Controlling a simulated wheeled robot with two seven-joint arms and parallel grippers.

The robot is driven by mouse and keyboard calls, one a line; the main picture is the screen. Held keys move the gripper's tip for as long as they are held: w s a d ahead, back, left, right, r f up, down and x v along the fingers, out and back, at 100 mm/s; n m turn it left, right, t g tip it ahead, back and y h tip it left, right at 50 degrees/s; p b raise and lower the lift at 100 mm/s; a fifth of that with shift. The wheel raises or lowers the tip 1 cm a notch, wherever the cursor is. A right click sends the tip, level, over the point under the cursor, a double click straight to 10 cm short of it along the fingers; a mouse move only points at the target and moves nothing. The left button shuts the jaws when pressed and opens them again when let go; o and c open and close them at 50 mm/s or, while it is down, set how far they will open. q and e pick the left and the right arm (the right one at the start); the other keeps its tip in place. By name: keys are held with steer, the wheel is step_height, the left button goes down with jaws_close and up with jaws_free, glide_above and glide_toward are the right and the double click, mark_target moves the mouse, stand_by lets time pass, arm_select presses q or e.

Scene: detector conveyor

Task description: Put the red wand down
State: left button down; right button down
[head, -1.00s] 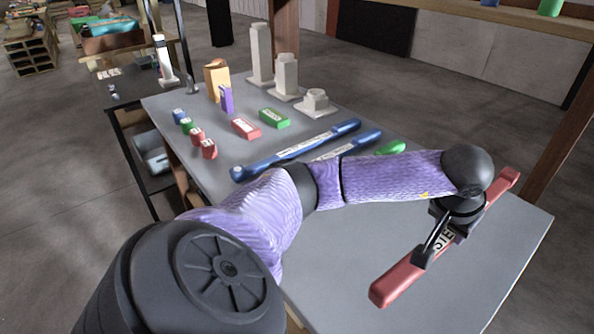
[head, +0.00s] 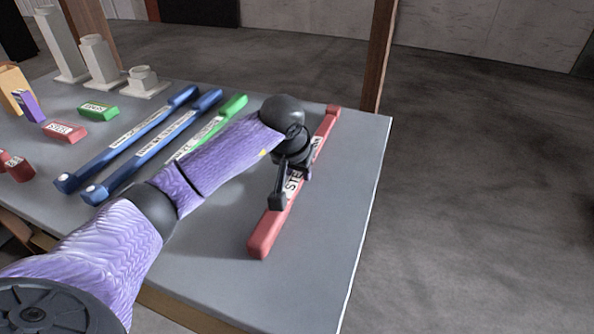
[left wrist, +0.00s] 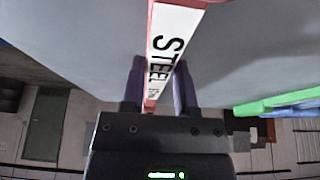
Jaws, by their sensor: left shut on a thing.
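The red wand (head: 265,234) is a long red bar with a white label reading "STEEL", at the right side of the grey table (head: 222,268) in the head view. My left gripper (head: 285,192) is shut on the wand's middle, over the label. The wand (left wrist: 178,35) also shows in the left wrist view between the two fingers of my left gripper (left wrist: 158,90). The wand lies along the table's right edge, at or just above the surface; I cannot tell whether it touches. My right gripper is not in view.
Two blue wands (head: 130,140) and a green wand (head: 232,108) lie to the left of the red one. Small red and green blocks (head: 98,111) and white pedestals (head: 140,82) stand farther left. The table's front right area is clear; its right edge is close.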

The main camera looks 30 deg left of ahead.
arm_select(q)
steer(key=c, duration=0.5)
jaws_free()
steer(key=shift+c, duration=0.2)
steer(key=shift+o, duration=0.9)
steer(key=p+v, duration=0.4)
steer(key=v, duration=0.8)
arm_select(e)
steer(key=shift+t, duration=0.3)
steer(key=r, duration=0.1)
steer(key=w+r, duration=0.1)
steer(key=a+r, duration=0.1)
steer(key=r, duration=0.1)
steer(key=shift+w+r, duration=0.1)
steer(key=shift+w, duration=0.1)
arm_select(q)
steer(key=shift+s, duration=0.1)
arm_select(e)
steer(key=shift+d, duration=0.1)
